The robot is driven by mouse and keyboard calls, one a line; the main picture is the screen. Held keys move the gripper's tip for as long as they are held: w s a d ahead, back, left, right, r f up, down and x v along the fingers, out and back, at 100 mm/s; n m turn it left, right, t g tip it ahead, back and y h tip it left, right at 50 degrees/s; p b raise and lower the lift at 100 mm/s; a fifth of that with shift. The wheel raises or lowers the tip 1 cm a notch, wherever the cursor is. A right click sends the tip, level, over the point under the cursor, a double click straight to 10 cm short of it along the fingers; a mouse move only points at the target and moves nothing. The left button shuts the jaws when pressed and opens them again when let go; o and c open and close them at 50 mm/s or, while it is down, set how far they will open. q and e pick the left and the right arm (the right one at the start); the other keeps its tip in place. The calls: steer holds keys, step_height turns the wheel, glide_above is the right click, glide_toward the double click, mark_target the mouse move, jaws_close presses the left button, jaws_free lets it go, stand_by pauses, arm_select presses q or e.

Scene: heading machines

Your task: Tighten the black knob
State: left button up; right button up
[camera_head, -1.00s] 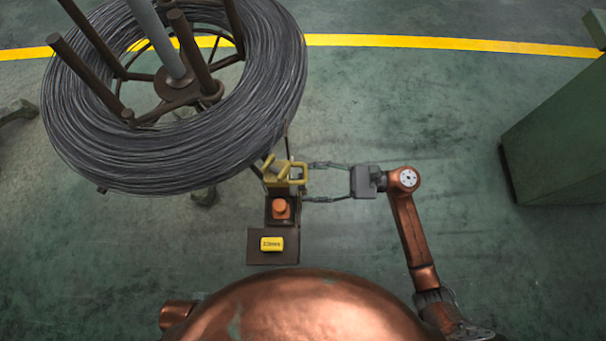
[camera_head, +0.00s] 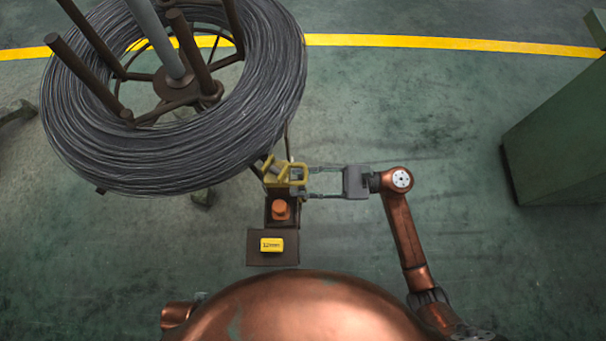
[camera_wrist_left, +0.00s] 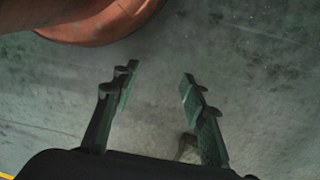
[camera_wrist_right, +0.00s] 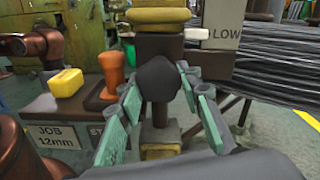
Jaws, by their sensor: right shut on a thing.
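The black knob (camera_wrist_right: 158,78) is a dark rounded lobe on the front of a brown post, under a yellow part, in the right wrist view. My right gripper (camera_wrist_right: 158,75) has its green fingers on either side of the knob and is shut on it. In the head view the right gripper (camera_head: 304,182) reaches in from the right to the post under the yellow handle (camera_head: 288,173). The knob itself is hidden there. My left gripper (camera_wrist_left: 157,75) is open and empty above the floor, in the left wrist view.
A large wire coil (camera_head: 240,130) lies behind to the left. A green cabinet (camera_head: 560,150) stands at far right. The floor between is clear.

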steer(key=shift+c, duration=1.1)
arm_select(q)
steer(key=shift+s+r, duration=0.1)
arm_select(e)
steer(key=shift+m+p, duration=0.4)
steer(key=shift+m, duration=0.6)
steer(key=shift+s+m, duration=0.1)
steer(key=shift+m, duration=0.4)
steer(key=m+p, duration=0.4)
steer(key=m, duration=0.4)
steer(key=shift+r, duration=0.2)
steer(key=m+p, duration=0.4)
steer(key=m, duration=0.3)
steer(key=shift+s+m, duration=0.1)
steer(key=shift+m, duration=0.3)
arm_select(q)
steer(key=s+a+f, duration=0.1)
steer(key=s+f, duration=0.2)
steer(key=f, duration=0.4)
steer(key=s+a+f+p, duration=0.1)
steer(key=s+f, duration=0.3)
steer(key=f, duration=0.4)
steer(key=s+a+f+y, duration=0.1)
steer(key=s+a+f, duration=0.2)
steer(key=f, duration=0.4)
steer(key=shift+s+a+f+g, duration=0.15)
steer(key=shift+s+f+g, duration=0.15)
steer(key=shift+s+g, duration=0.1)
arm_select(e)
steer(key=shift+m, duration=1.2)
